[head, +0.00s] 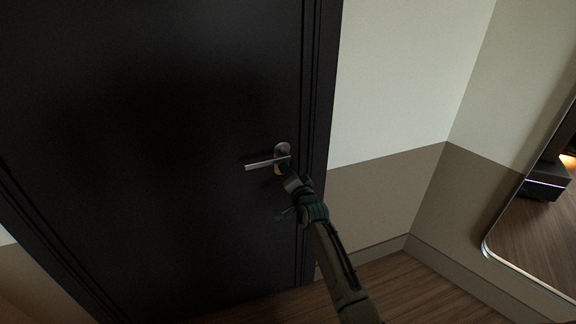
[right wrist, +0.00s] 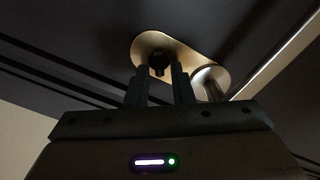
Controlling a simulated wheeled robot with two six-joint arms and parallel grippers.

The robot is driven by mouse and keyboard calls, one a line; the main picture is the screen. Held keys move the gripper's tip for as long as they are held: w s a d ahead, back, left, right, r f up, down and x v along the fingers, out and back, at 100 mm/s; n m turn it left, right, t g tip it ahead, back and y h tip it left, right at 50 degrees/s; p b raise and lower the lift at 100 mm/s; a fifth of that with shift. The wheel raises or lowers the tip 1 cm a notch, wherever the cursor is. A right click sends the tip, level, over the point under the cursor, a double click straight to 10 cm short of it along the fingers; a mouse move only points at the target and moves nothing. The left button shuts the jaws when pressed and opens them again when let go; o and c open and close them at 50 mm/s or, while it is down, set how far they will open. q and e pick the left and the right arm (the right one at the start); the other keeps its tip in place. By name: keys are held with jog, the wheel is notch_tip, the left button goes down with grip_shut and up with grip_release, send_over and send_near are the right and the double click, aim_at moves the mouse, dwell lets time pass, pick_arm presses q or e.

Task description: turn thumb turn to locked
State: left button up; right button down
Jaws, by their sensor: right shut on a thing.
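The dark thumb turn (right wrist: 158,66) sits on an oval metal plate (right wrist: 150,42) on the door, as the right wrist view shows. My right gripper (right wrist: 161,72) has its two fingers on either side of the thumb turn and is shut on it. In the head view my right gripper (head: 284,171) reaches the door just below the lever handle (head: 262,164) and hides the thumb turn. The plate's upper end (head: 282,148) shows above the lever. The lever also shows right of my fingers in the right wrist view (right wrist: 208,78). My left gripper is not in view.
The dark door (head: 150,150) is flush in its frame (head: 322,100). A two-tone wall (head: 385,190) stands right of it, with a rounded mirror (head: 530,225) at the far right. The wooden floor (head: 420,290) is clear at the lower right.

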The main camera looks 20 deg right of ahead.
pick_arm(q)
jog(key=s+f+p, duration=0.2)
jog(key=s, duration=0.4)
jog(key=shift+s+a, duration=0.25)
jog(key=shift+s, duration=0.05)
pick_arm(e)
jog(key=shift+d+f+m, duration=0.1)
jog(key=shift+f+m, duration=0.05)
jog(key=shift+m, duration=1.45)
jog(key=shift+f+m, duration=0.15)
jog(key=shift+m, duration=1.45)
jog(key=c, duration=1.3)
grip_release()
